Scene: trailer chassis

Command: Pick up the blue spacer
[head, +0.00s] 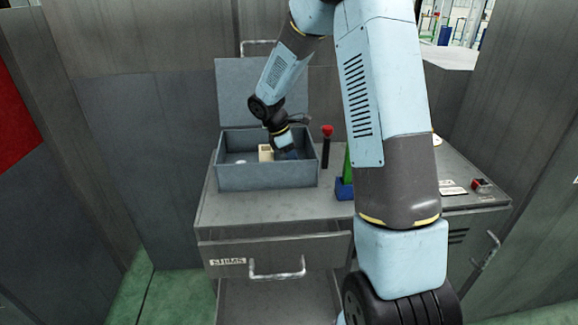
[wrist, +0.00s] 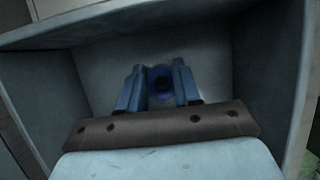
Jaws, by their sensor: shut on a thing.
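My gripper (wrist: 160,88) reaches down into the open grey box (head: 268,177) on the workbench. In the wrist view its two blue fingers stand on either side of the blue spacer (wrist: 160,80), a dark blue round piece with a dark hole in its middle, and are shut on it. The box floor shows beyond the fingers. In the head view my gripper (head: 288,152) is low inside the box near its right side, and the front wall and my wrist hide the fingertips and the spacer.
A tan block (head: 265,152) and a small white piece (head: 241,161) are in the box. The box lid (head: 235,90) stands open behind. A red-topped black post (head: 327,150) and a blue-based green piece (head: 345,188) stand to the right. The bench's front left is clear.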

